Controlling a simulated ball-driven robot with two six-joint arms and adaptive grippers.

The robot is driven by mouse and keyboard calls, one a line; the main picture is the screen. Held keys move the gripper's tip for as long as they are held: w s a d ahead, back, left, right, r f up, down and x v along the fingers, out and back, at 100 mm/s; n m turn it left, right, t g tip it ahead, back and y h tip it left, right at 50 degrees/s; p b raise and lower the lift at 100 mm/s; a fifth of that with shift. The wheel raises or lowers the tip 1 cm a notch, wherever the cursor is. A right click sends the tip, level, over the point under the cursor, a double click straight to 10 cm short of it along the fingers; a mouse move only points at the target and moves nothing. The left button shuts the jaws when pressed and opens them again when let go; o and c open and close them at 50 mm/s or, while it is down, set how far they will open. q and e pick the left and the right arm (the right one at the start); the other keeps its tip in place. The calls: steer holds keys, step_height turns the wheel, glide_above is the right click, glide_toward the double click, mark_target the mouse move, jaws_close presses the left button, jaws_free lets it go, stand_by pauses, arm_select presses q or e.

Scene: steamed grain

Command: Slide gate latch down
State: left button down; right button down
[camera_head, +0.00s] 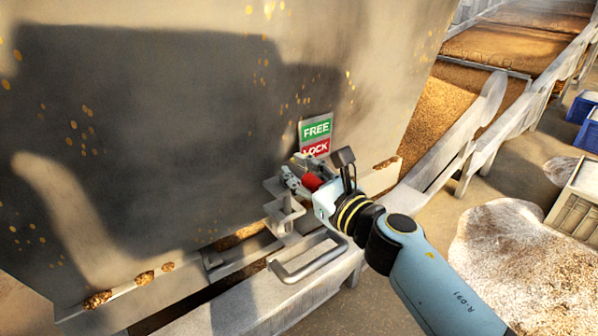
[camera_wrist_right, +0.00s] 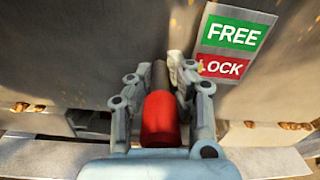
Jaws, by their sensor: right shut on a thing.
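The gate latch has a red grip (camera_head: 312,181) on a metal rod, beside the metal bracket (camera_head: 283,205) at the gate's lower edge. My right gripper (camera_head: 297,178) is shut on the latch. In the right wrist view the red grip (camera_wrist_right: 160,119) lies between its two fingers (camera_wrist_right: 163,85), with the rod running away from me. The sign plate with green FREE and red LOCK (camera_head: 316,136) is just above and behind the gripper; it also shows in the right wrist view (camera_wrist_right: 233,42). The gripper hides part of the latch. My left gripper is not in view.
The large metal gate panel (camera_head: 190,60) fills the left, with a dark shadow on it. A bar handle (camera_head: 308,262) sticks out below the bracket. Grain-filled troughs (camera_head: 445,115) lie behind at right. Blue crates (camera_head: 588,125) and a pale crate (camera_head: 575,205) stand far right.

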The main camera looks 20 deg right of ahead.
steer(key=shift+f, duration=0.1)
steer(key=c, duration=1.2)
jaws_free()
steer(key=shift+o, duration=0.2)
steer(key=shift+s, duration=0.1)
